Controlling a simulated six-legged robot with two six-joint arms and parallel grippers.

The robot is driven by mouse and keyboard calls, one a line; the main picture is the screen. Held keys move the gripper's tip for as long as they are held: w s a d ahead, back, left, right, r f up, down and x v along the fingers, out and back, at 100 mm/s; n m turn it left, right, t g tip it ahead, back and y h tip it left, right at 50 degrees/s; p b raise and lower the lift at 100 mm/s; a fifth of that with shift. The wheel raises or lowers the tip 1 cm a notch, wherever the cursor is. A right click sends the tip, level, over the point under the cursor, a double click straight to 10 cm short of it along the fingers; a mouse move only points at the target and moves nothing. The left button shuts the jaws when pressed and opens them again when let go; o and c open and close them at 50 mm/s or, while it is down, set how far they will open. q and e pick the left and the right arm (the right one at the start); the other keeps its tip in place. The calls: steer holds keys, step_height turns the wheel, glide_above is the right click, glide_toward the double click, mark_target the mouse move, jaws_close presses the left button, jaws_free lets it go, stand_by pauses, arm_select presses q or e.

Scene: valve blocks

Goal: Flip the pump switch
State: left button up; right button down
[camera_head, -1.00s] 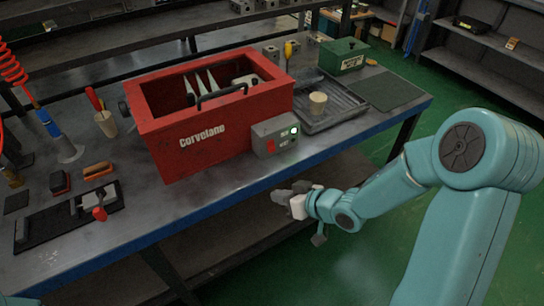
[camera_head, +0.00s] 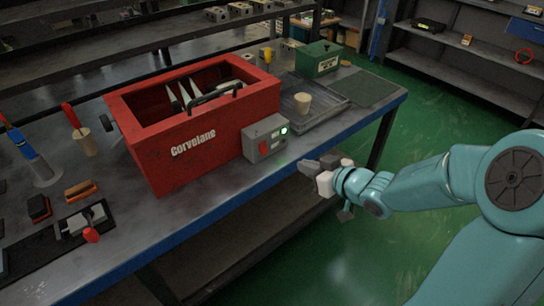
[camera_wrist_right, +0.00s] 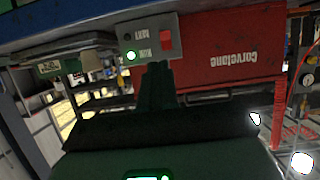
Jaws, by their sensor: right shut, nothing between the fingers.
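A red tank (camera_head: 200,135) marked "Corvelane" stands on the workbench. A grey control box (camera_head: 265,138) is on its front right corner, with a red switch (camera_head: 264,147) and a lit green lamp (camera_head: 284,130). In the right wrist view, the control box (camera_wrist_right: 150,30) appears upside down, with the red switch (camera_wrist_right: 167,45) and green lamp (camera_wrist_right: 131,56) visible. My right gripper (camera_head: 308,166) is shut and empty, in front and to the right of the box, apart from it. Its dark fingers (camera_wrist_right: 156,88) point toward the box. My left gripper is out of view.
A tray with a beige cup (camera_head: 302,103) lies right of the tank, with a green box (camera_head: 318,58) behind. A red-handled tool (camera_head: 90,236) and brushes lie at the left. The floor before the bench's right end is clear.

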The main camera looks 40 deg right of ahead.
steer(key=shift+w, duration=0.1)
steer(key=b, duration=0.1)
glide_toward(267, 152)
steer(key=x, duration=0.6)
steer(key=shift+w+f, duration=0.2)
steer(key=shift+w, duration=0.15)
